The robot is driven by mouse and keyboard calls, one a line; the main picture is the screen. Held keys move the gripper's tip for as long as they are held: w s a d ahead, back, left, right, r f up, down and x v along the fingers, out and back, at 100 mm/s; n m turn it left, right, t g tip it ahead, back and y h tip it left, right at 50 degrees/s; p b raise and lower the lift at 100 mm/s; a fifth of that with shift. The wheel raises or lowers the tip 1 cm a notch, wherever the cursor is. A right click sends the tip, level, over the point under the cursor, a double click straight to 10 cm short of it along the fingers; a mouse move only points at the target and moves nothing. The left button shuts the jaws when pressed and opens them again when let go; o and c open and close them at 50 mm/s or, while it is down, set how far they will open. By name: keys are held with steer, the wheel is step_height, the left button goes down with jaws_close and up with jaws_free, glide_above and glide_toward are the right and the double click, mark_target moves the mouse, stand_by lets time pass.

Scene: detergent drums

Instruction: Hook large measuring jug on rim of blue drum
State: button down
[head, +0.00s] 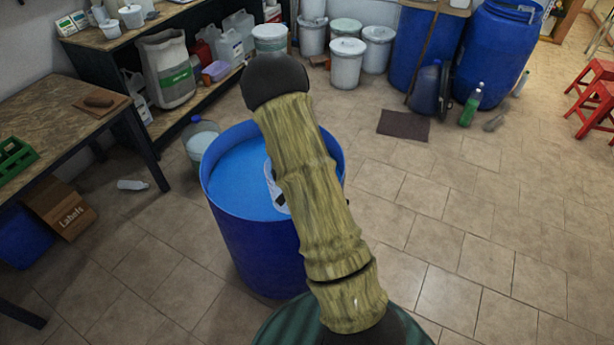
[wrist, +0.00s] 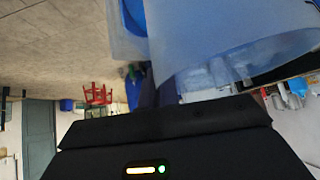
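The blue drum (head: 262,250) stands open-topped in the middle of the head view, with light blue inside its rim. My arm crosses in front of it and hides its right side. A small white and black piece (head: 277,192) shows beside my arm over the drum's opening; I cannot tell what it belongs to. In the wrist view a large translucent bluish vessel (wrist: 235,35), seemingly the measuring jug, fills the upper right, close to my gripper (wrist: 158,95). The gripper's dark body fills the bottom. Its fingers are not clear, and I cannot tell whether they grip the jug.
A wooden table (head: 50,118) stands at left, with a cardboard box (head: 60,208) under it. A translucent container (head: 201,140) stands just behind the drum. White buckets (head: 347,65), large blue drums (head: 497,55) and red stools (head: 590,98) are farther back. The tiled floor at right is clear.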

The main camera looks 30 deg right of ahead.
steer(key=shift+r+p, duration=0.75)
steer(key=shift+r, duration=0.55)
